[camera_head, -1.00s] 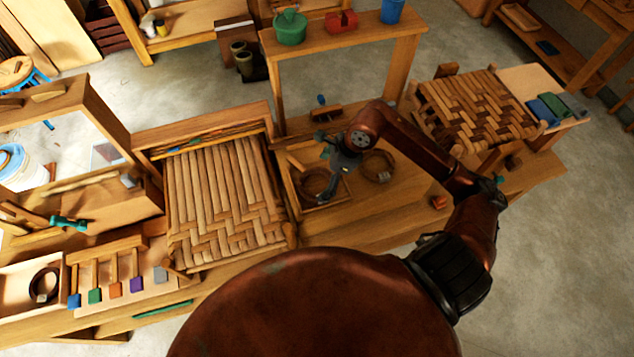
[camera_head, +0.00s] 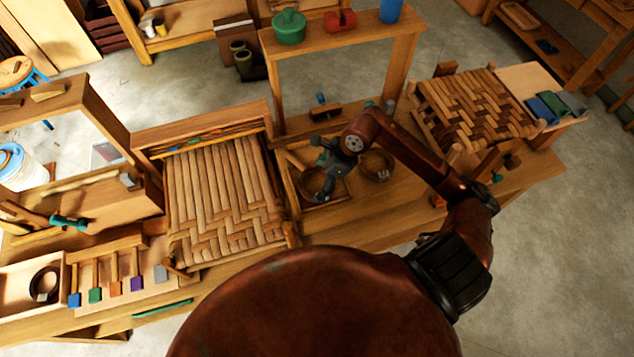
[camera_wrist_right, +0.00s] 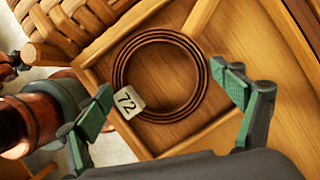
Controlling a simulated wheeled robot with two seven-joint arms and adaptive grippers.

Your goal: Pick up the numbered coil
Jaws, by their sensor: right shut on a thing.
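A dark brown coil with a white tag reading 72 (camera_wrist_right: 203,72) lies between the two green-padded fingers of my right gripper (camera_wrist_right: 168,98) in the right wrist view. The fingers are on opposite sides of it, the tag near the left finger. In the head view this coil (camera_head: 311,182) is at the shallow wooden tray (camera_head: 340,197), partly hidden by my right gripper (camera_head: 322,185). Whether it touches the tray floor is unclear. My left gripper is out of view.
A woven seat frame (camera_head: 222,190) stands directly left of the tray, another woven seat (camera_head: 478,110) at the right. A wooden shelf (camera_head: 340,35) rises behind. Another dark coil (camera_head: 45,283) lies in a box at far left. Bare bench shows right of the tray.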

